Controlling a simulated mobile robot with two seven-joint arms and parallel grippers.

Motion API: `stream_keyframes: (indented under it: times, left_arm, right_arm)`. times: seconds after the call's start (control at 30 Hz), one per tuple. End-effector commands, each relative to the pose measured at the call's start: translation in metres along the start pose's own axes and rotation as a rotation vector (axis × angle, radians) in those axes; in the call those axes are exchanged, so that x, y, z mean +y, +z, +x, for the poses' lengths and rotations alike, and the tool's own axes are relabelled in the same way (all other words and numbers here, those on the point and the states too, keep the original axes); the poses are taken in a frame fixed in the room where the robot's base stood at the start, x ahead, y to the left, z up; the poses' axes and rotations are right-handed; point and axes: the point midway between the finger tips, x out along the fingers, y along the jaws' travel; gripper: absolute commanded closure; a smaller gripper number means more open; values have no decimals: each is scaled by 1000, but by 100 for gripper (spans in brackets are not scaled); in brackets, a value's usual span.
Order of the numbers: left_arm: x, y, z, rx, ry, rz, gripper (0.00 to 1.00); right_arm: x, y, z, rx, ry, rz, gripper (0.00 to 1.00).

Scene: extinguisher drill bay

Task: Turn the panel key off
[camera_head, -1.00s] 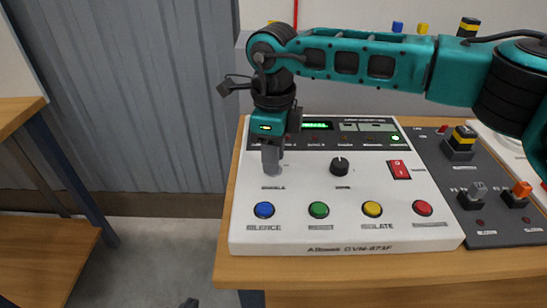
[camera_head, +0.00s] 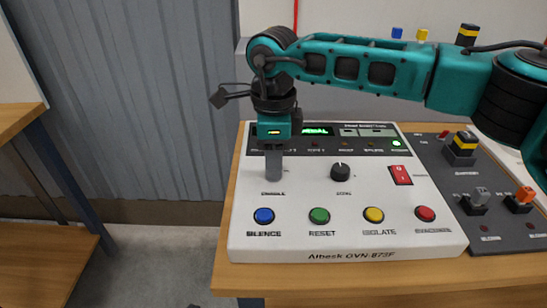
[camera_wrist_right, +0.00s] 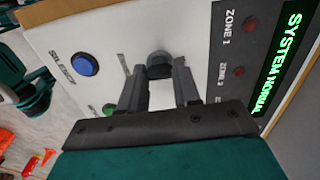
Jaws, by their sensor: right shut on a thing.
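The white alarm panel (camera_head: 350,238) lies on the wooden table. The green display (camera_wrist_right: 281,70) reads SYSTEM NORMAL. My left gripper is not in view.
Blue (camera_head: 264,216), green (camera_head: 319,216), yellow (camera_head: 373,215) and red (camera_head: 425,214) buttons line the front. A dark switch board (camera_head: 450,185) stands at the right.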

Motion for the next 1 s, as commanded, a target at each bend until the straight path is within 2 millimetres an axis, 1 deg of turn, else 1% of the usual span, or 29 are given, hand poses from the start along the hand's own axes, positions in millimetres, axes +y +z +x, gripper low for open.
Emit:
stream_keyframes:
  times: [0.03, 0.3, 0.53, 0.63, 0.77, 1.0]
  left_arm:
    - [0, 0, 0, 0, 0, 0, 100]
    - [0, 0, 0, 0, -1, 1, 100]
    - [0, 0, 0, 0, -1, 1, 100]
    - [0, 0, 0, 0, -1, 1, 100]
    - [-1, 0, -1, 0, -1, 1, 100]
    - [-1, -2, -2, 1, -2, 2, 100]
  right_arm:
    - [0, 0, -1, -1, -2, -1, 67]
    - [0, 0, 0, 0, -1, 0, 43]
    - [0, 0, -1, 0, -1, 0, 43]
    - [0, 0, -7, 0, -2, 0, 43]
    - [-1, 0, -28, -2, -5, 0, 43]
    - [0, 1, -82, -2, -5, -1, 43]
